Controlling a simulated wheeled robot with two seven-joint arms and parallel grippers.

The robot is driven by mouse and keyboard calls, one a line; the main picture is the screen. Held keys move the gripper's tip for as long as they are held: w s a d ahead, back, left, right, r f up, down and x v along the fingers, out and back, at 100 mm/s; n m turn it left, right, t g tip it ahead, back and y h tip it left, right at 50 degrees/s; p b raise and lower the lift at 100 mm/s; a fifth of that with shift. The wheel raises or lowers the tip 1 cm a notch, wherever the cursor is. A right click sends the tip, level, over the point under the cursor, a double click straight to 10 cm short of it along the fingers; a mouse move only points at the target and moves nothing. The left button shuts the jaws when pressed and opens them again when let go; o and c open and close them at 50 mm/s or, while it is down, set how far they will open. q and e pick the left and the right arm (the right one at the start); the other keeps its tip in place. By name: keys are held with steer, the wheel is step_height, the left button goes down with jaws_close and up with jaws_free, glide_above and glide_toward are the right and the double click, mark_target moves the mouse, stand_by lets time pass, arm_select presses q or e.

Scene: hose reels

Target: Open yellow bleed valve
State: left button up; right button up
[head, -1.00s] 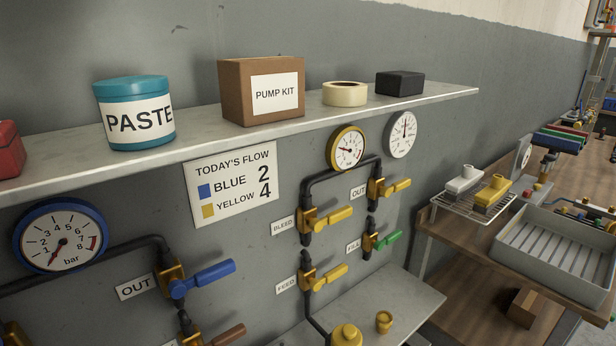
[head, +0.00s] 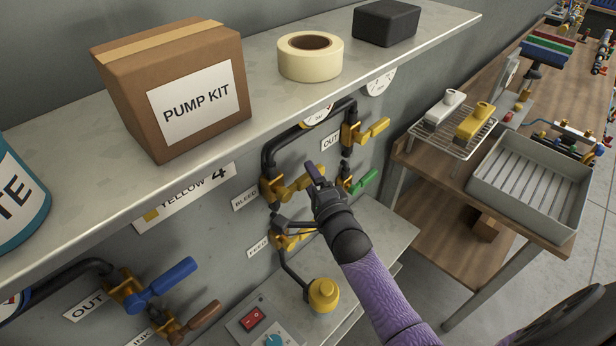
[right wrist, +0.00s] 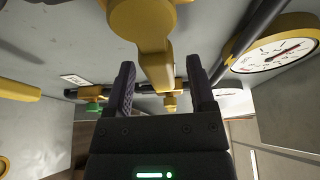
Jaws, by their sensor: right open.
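The yellow bleed valve (head: 272,190) is on the wall pipe beside its BLEED label (head: 245,197). Its yellow lever points right, toward my right gripper, which partly covers it. My right gripper (head: 297,198) is open, with its fingers to either side of the lever. In the right wrist view, a yellow lever (right wrist: 156,62) lies between the open fingers (right wrist: 162,92), with gaps at both sides and no clear contact. My left gripper is not in view.
The shelf above holds a pump kit box (head: 180,90), tape (head: 310,57) and a black box (head: 386,22). The yellow feed valve (head: 290,240) is just below, partly behind my gripper. The OUT valve (head: 352,134) and green-handled valve (head: 362,182) are close right.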

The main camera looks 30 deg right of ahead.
steer(key=shift+w, duration=0.55)
jaws_close()
stand_by(1.0)
